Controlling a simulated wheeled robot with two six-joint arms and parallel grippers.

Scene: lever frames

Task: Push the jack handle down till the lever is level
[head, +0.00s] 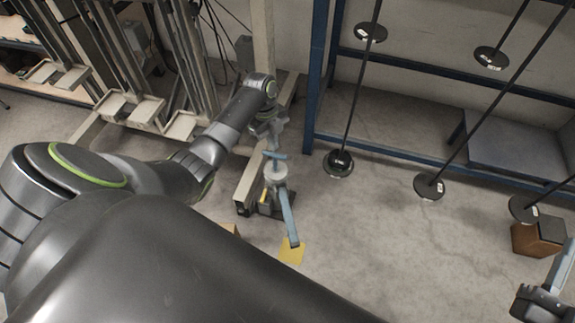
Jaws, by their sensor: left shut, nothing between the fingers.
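My left arm reaches out from the left and its wrist bends downward near the middle. The lever's tilt cannot be made out. My right gripper (558,278) shows only partly at the lower right edge.
A blue frame (318,75) stands at the back, with several black discs on rods, one disc (338,165) nearest the middle. A brown box (538,238) sits at the right. Metal uprights (180,60) stand at back left.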

